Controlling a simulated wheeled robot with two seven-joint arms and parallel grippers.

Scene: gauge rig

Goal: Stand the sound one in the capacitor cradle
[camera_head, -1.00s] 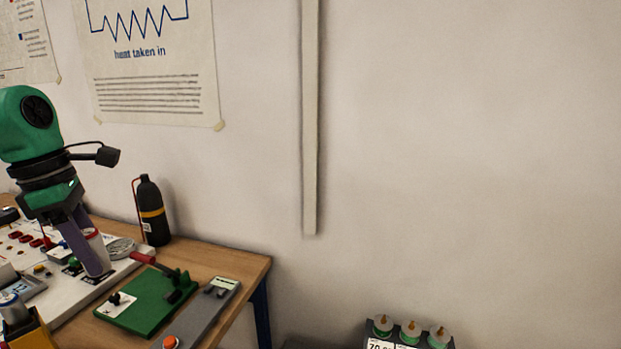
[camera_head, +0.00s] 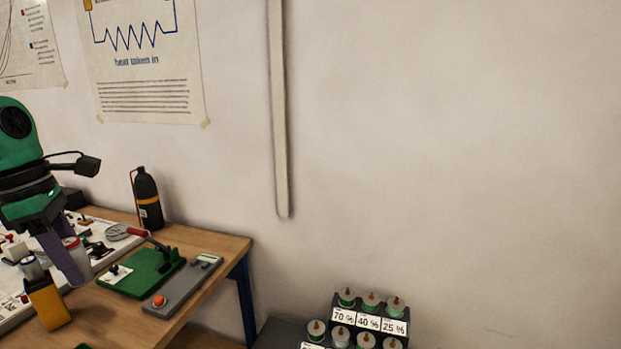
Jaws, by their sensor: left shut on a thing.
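My left gripper (camera_head: 66,264) hangs over the left part of the wooden bench, fingers pointing down. It is shut on a pale cylinder with a red band (camera_head: 72,243), which shows partly behind the fingers. A second silver cylinder (camera_head: 31,268) stands upright at the top of a yellow block (camera_head: 48,304), left of and nearer than the gripper. I cannot tell which cylinder is the sound one, or surely pick out the capacitor cradle. My right gripper is out of view.
A green board with a red-handled lever (camera_head: 142,274) and a grey box with an orange button (camera_head: 182,290) lie on the bench (camera_head: 225,244). A black bottle (camera_head: 147,200) stands behind.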

